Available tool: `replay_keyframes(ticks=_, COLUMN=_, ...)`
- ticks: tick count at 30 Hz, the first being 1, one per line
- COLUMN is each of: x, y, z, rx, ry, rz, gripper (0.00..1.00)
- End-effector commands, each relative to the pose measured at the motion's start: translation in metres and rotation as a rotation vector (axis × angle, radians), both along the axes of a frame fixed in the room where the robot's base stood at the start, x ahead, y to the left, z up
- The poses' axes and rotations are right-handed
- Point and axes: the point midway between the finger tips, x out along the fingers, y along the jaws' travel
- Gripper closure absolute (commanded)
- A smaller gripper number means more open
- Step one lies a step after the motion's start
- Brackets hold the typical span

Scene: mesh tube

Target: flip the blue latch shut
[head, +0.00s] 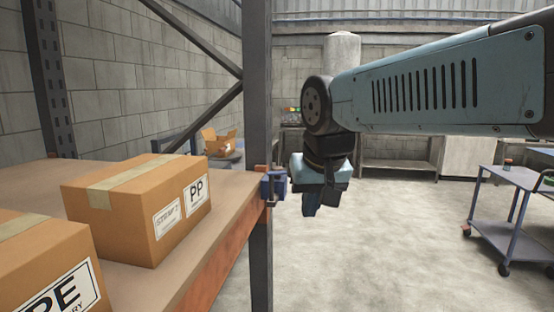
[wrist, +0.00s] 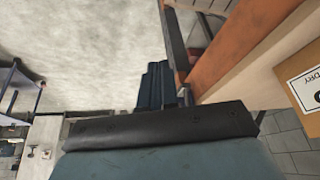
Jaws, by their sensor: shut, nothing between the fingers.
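The blue latch (head: 274,186) is a small dark-blue fitting on the shelf's grey post, at the front right corner of the shelf in the head view. Whether it is flipped open or shut is too small to tell. My gripper (head: 310,208) hangs just right of the latch, pointing down, with its fingers shut and empty. In the picture a narrow gap shows between gripper and latch; I cannot tell the true depth. In the wrist view my fingers (wrist: 155,82) reach up beside the shelf, and I cannot make out the latch there.
The shelf has an orange beam (head: 220,250) and a grey upright post (head: 258,100). Cardboard boxes (head: 140,208) stand on the shelf. A grey cart (head: 508,205) stands at the right. An open carton (head: 219,142) is behind.

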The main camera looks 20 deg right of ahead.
Motion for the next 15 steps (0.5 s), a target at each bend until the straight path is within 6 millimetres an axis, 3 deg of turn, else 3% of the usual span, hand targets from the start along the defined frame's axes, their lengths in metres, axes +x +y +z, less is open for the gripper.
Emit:
replay_keyframes(ticks=6, x=0.04, y=0.005, z=0.05, rx=0.028, ry=0.067, rz=-0.225, gripper=1.0)
replay_keyframes(ticks=15, x=0.093, y=0.016, z=0.11, rx=0.05, ry=0.122, rz=-0.567, gripper=1.0)
